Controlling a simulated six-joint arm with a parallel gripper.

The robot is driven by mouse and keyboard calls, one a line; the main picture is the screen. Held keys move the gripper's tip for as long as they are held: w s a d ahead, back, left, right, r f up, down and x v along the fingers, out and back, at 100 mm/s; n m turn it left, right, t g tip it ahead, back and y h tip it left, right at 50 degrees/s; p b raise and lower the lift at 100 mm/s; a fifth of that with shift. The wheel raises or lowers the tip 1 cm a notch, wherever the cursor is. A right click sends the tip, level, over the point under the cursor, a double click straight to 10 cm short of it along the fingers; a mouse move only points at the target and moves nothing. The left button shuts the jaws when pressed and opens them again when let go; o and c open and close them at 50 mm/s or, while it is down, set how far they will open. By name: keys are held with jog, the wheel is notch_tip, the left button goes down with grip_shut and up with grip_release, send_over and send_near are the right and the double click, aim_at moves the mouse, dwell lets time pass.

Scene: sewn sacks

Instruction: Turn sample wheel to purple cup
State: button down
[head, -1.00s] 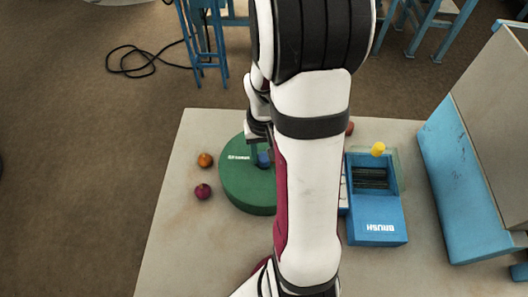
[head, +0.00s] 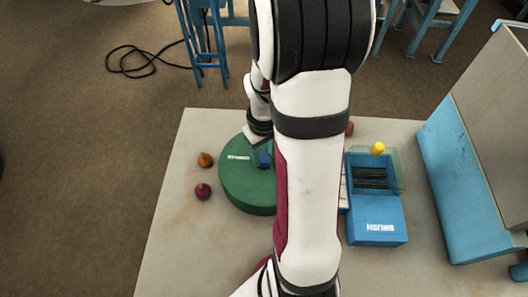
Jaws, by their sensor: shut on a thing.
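The sample wheel (head: 245,195) is a green disc lying on the pale table, with white lettering on its upper left. A small blue knob (head: 265,159) stands near its middle. My gripper (head: 261,148) is low over the wheel and shut at the blue knob; its fingertips are small and partly hidden by my arm. My forearm covers the wheel's right side. An orange ball-like thing (head: 205,160) and a purple one (head: 203,191) sit left of the wheel, apart from it. I cannot tell whether the purple one is a cup.
A blue device (head: 375,232) with white lettering and a yellow knob (head: 378,149) stands right of my arm. A reddish round thing (head: 350,128) shows partly behind my arm. A blue-sided bench (head: 465,190) is at the right. The table's left front is clear.

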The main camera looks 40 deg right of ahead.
jog(key=shift+n, duration=4.5)
jog(key=shift+c, duration=2.2)
grip_release()
notch_tip(320, 180, up, 16)
jog(key=shift+f, duration=0.1)
